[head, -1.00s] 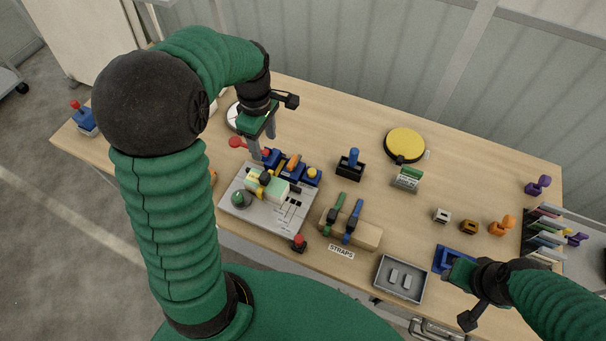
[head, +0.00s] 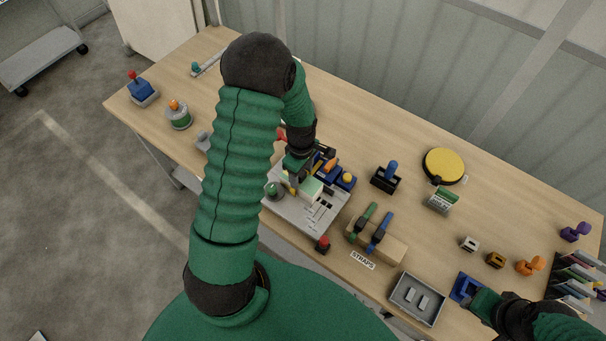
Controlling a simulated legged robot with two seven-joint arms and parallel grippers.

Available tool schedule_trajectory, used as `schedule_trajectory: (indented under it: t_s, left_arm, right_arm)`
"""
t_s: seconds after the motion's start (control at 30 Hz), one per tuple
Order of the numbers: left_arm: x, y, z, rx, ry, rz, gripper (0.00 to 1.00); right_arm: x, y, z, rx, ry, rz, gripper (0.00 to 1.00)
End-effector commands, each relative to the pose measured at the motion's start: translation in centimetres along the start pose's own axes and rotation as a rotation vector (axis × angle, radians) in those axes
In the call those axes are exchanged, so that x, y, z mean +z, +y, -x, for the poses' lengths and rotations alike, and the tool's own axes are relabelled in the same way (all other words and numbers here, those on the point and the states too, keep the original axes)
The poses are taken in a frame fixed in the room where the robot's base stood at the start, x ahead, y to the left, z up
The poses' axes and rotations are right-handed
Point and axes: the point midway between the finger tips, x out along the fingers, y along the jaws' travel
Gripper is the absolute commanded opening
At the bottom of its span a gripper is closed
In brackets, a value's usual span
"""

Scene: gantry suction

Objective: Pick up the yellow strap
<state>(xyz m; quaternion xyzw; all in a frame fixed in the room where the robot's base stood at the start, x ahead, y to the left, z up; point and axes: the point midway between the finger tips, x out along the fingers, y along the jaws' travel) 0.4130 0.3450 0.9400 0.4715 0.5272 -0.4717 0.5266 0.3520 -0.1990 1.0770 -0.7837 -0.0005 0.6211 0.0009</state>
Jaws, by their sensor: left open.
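A small yellow piece (head: 287,188), which may be the yellow strap, shows on the grey fixture plate (head: 318,217) beside a pale green block (head: 309,188). My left gripper (head: 295,180) is open and reaches down over this spot, hiding most of the yellow piece. I cannot tell whether its fingers touch it. A strap holder (head: 393,250) of light wood, near the STRAPS label, carries a green strap (head: 364,219) and a blue strap (head: 379,234); no yellow one shows there. My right gripper (head: 484,304) is at the lower right, by a blue frame; its jaws are unclear.
Blue blocks with orange and yellow parts (head: 335,172) stand right behind the fixture. A red-topped button (head: 323,243) is at its front corner. A grey tray (head: 416,300), a black box (head: 386,180) and a yellow disc (head: 443,165) stand farther right. The table's back middle is clear.

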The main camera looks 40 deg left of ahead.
Motion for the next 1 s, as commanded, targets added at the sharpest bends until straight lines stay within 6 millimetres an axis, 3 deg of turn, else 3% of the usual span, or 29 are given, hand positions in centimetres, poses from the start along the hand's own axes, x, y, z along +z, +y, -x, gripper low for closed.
schedule_trajectory:
  t_s: [0.17,0.6,0.87,1.0]
  left_arm:
    - [0.0,0.0,0.0,0.001,0.001,0.000,0.56]
    - [0.0,0.0,0.0,0.001,0.001,0.000,0.00]
    - [0.0,0.0,0.1,0.001,0.001,0.000,0.00]
    - [-0.1,0.1,1.4,0.004,0.003,0.000,0.00]
  right_arm:
    - [0.0,0.0,0.0,0.000,0.000,0.001,0.38]
    - [0.0,0.0,0.0,0.000,0.000,0.000,0.38]
    - [0.0,0.0,0.0,0.000,0.000,0.000,0.38]
    - [0.1,0.0,-0.3,0.000,0.000,0.000,0.38]
